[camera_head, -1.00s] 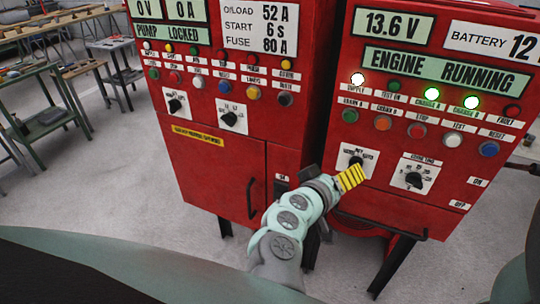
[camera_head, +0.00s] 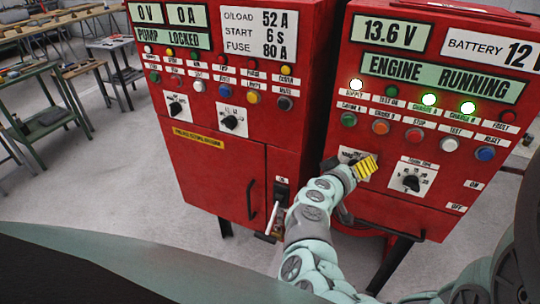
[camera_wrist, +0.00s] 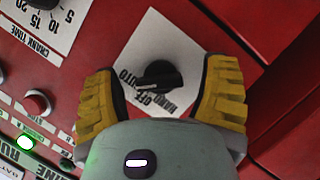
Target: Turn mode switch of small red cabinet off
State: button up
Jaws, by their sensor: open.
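The small red cabinet (camera_head: 400,207) is the right-hand one, with a lit "ENGINE RUNNING" panel. The knob's handle lies nearly crosswise there, one end near the AUTO label. My gripper (camera_wrist: 160,84) is open, with one yellow finger on each side of the knob and gaps between. In the head view, my gripper (camera_head: 365,168) covers much of the switch.
A second dial (camera_head: 411,180) sits right of the mode switch. Push buttons and lamps (camera_head: 414,135) line the panel above. A larger red cabinet (camera_head: 215,175) stands at left, with a lever (camera_head: 268,236) low on its right side. A handle bar (camera_head: 390,232) crosses below the switch.

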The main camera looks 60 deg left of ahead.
jog(key=shift+o, duration=0.2)
jog(key=c, duration=1.2)
jog(key=shift+s, duration=0.1)
jog(key=shift+f+b, duration=0.1)
jog(key=shift+b, duration=0.2)
jog(key=shift+n+t, duration=0.3)
jog(key=shift+n, duration=0.1)
jog(key=shift+a+n+t+h+b, duration=0.1)
jog(key=shift+n+t+h+b, duration=0.4)
jog(key=shift+n+b, duration=0.65)
jog(key=shift+n+t+b, duration=0.9)
jog(key=shift+n+b, duration=0.15)
jog(key=shift+n, duration=0.9)
jog(key=shift+c, duration=0.2)
jog(key=o, duration=1.2)
